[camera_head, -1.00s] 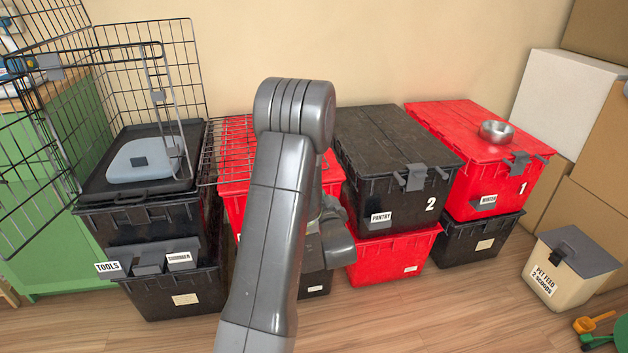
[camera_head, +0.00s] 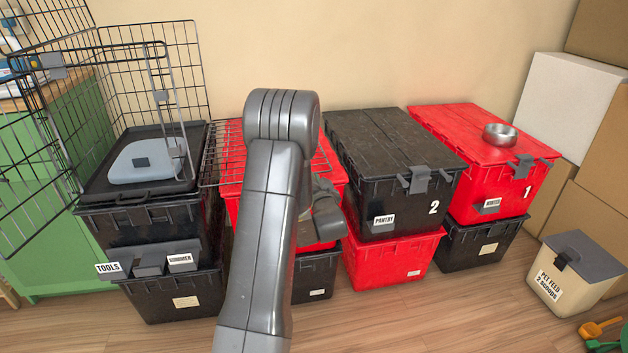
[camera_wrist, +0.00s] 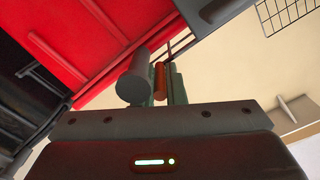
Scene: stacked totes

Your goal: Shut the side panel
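A wire panel (camera_head: 222,185) lies roughly flat at the right side of the wire cage (camera_head: 180,60), out over the red tote beside it. It appears to be the side panel, swung down. My arm hides its middle. My gripper (camera_head: 325,215) is right of my forearm in the head view, in front of the red tote; its fingertips are hidden there. In the wrist view my gripper's fingers (camera_wrist: 163,85) look close together, with an orange-brown strip between them and a grey cylinder to their left. I cannot tell whether they hold anything.
A black tote (camera_head: 395,205) marked 2 and a red tote (camera_head: 500,185) marked 1, with a metal bowl (camera_head: 500,136), stand right. Another wire panel (camera_head: 30,150) juts out at left. A pet feed bin (camera_head: 575,290) stands far right. The front floor is mostly clear.

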